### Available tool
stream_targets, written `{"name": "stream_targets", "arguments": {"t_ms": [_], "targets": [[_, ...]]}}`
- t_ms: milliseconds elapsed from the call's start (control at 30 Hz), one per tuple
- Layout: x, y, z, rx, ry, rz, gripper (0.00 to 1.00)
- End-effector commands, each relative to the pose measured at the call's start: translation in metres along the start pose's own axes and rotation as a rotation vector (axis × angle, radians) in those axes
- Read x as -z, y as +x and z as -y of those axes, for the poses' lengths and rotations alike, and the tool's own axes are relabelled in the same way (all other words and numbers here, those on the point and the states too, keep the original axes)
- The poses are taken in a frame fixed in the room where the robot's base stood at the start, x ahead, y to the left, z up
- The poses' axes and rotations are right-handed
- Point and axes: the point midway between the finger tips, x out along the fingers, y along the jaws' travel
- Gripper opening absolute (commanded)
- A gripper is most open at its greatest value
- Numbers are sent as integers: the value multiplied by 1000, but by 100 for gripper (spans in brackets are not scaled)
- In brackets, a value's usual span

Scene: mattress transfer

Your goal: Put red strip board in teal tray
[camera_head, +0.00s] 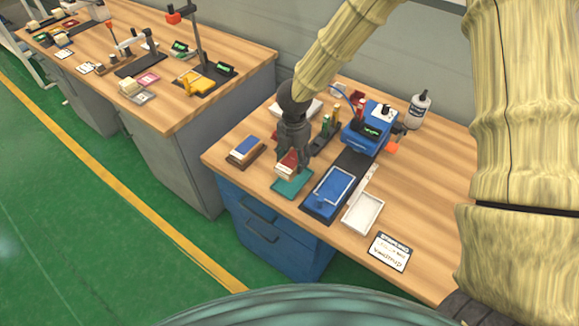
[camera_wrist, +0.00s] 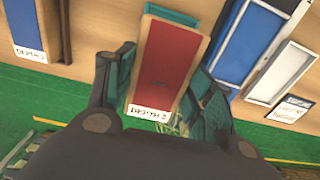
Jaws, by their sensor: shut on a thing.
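The red strip board (camera_wrist: 167,65) is a red-topped block with a white label on its end. It is between the two fingers of my gripper (camera_wrist: 160,95) in the wrist view, and the gripper is shut on it. In the head view my gripper (camera_head: 291,150) points down at the table, with the red strip board (camera_head: 288,160) at its fingertips. The teal tray (camera_head: 292,184) lies directly below and around the board. The board looks over or in the tray; whether it touches the tray's floor I cannot tell. In the wrist view a teal edge (camera_wrist: 172,15) shows behind the board.
A blue-topped block (camera_head: 245,147) on a brown base stands to the left. A blue tray (camera_head: 332,190) and a white tray (camera_head: 363,212) are to the right. A blue machine (camera_head: 370,128) and a bottle (camera_head: 419,110) stand behind. A label card (camera_head: 389,252) lies front right.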

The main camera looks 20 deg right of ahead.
Motion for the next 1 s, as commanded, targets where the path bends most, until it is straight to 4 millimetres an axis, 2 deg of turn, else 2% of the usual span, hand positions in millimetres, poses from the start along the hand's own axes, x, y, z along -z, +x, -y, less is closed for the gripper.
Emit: {"name": "stream_targets", "arguments": {"t_ms": [200,333,700,1000], "targets": [[-6,27,-9,9,-1,-5,27],[-8,35,-14,13,-4,-9,27],[-8,71,-15,15,-5,-9,27],[-8,77,-16,14,-5,-10,27]]}}
